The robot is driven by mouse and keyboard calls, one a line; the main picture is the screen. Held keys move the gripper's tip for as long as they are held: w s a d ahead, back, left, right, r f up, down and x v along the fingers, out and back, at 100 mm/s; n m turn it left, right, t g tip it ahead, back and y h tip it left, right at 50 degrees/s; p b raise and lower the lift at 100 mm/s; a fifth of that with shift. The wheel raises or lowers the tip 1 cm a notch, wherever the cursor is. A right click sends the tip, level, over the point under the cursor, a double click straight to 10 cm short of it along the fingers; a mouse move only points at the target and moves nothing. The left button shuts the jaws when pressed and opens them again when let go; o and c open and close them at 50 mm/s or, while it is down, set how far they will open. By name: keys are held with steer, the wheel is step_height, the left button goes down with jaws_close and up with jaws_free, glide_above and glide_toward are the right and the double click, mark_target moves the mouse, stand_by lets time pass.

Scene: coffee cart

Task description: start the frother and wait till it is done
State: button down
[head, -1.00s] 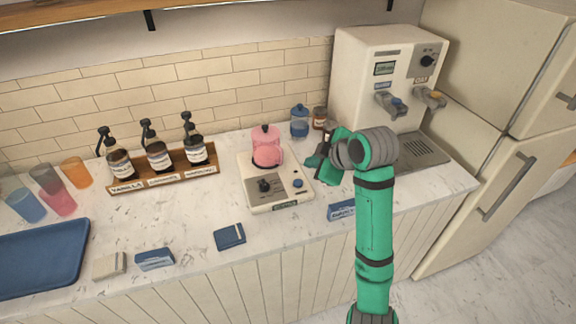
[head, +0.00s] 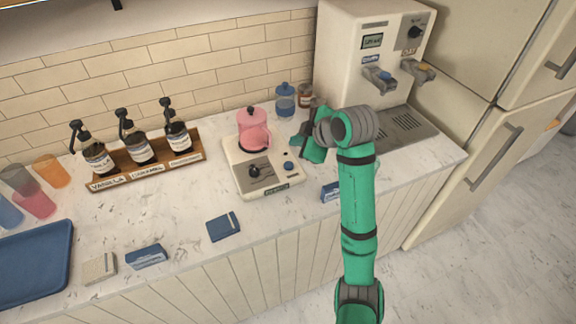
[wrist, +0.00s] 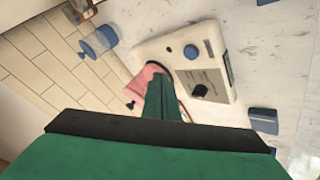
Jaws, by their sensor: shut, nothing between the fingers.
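The frother is a cream base (head: 236,158) with a pink lidded jug (head: 253,137) standing on its back part. Its front has a dark knob (head: 254,171), a blue round button (head: 288,166) and a small dark display (head: 277,188) too small to read. In the wrist view the base (wrist: 217,58), blue button (wrist: 191,51) and part of the pink jug (wrist: 148,80) show, the jug partly hidden by my fingers. My gripper (head: 306,148) is shut and empty, just right of the frother and above the counter, apart from the button.
A blue-lidded jar (head: 285,100) and a brown jar (head: 306,97) stand behind. A cream dispenser (head: 345,55) is at right. A rack of syrup bottles (head: 150,170), cups (head: 50,172) and a blue tray (head: 35,268) are at left. A blue box (head: 330,191) lies near the front edge.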

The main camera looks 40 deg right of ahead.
glide_above(290, 166)
step_height(290, 166, down, 5)
steer(key=shift+s+a+f, duration=0.1)
steer(key=shift+a, duration=0.05)
steer(key=shift+f, duration=0.55)
steer(key=shift+s+d, duration=0.3)
steer(key=shift+d, duration=0.05)
steer(key=shift+w+a, duration=0.15)
steer(key=shift+a, duration=0.05)
steer(key=shift+w+a, duration=0.1)
steer(key=shift+w, duration=0.15)
